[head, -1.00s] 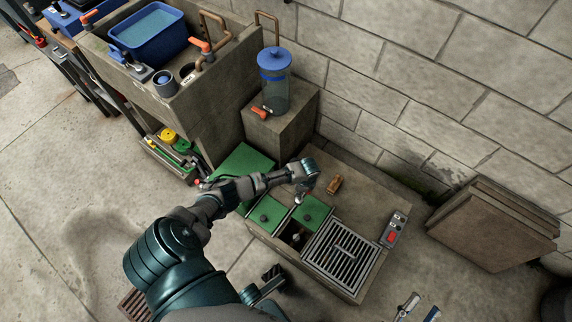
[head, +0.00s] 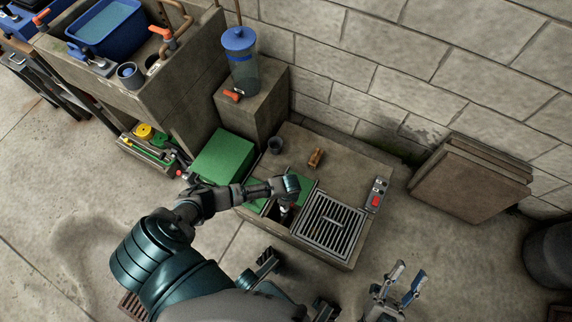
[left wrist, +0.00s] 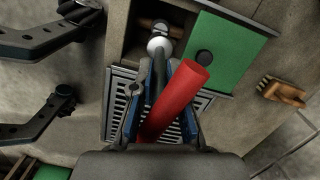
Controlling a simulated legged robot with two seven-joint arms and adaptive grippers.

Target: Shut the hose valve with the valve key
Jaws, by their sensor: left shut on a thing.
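My left gripper (left wrist: 160,95) is shut on the valve key, whose thick red handle (left wrist: 178,98) slants between the fingers in the left wrist view. A dark shaft with a rounded silver end (left wrist: 160,46) shows beyond it, over the open pit compartment (left wrist: 135,48). A copper-brown pipe (left wrist: 155,27) lies in that compartment; whether the key touches the valve there I cannot tell. In the head view my left gripper (head: 287,203) is above this opening and hides much of it. My right gripper (head: 407,276) is open and empty at the bottom, right of the pit.
A metal grate (head: 330,224) and green lids (head: 302,190) adjoin the opening. A green box (head: 222,160) is left; stacked slabs (head: 470,180) lean right.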

